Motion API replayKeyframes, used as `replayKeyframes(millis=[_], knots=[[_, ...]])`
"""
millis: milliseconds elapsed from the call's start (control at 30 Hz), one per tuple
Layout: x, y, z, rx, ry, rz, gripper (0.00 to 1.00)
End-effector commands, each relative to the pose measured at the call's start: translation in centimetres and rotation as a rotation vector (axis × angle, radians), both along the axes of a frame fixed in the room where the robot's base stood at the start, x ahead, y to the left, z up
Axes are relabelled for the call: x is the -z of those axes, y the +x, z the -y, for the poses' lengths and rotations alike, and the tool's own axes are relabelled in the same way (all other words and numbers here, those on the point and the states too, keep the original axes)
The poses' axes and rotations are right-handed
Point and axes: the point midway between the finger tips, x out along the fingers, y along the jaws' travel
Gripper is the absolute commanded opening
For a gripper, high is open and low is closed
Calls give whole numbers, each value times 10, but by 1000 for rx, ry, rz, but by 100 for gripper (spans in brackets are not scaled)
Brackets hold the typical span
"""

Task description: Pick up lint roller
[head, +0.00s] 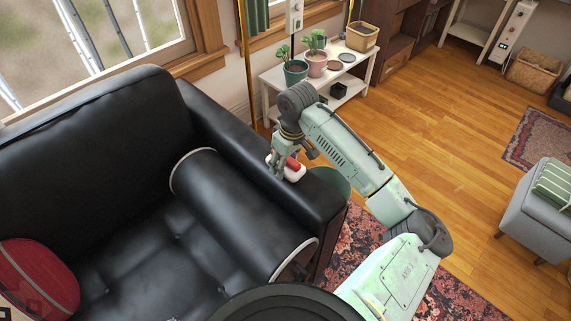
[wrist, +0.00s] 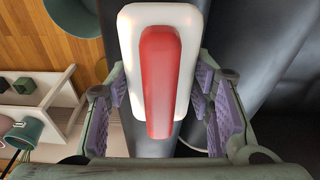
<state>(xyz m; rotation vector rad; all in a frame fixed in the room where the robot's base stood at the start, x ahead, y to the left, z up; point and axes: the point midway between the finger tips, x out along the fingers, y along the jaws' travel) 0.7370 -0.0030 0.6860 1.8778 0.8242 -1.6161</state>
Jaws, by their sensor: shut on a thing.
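The lint roller (head: 295,172), a white body with a red handle, is at the black sofa's right armrest (head: 268,155) in the head view. In the wrist view the lint roller (wrist: 158,85) lies between the purple-lined fingers, with its red handle facing the camera. My gripper (head: 279,164) points down and is shut on it. The fingers hide part of it in the head view. I cannot tell whether it still touches the armrest.
A black bolster (head: 235,210) lies on the seat beside the armrest, and a red ball-like cushion (head: 38,275) is at the left. A white shelf (head: 350,78) with potted plants stands behind the armrest. Open wooden floor (head: 450,120) lies to the right.

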Motion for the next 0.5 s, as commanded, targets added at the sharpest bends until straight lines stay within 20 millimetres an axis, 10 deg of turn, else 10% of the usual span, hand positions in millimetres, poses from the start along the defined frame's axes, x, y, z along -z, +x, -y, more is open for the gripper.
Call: replayKeyframes(millis=[233,500], knots=[[-29,1,-1,-2,1,4,16],[-31,-67,-1,-3,4,3,16]])
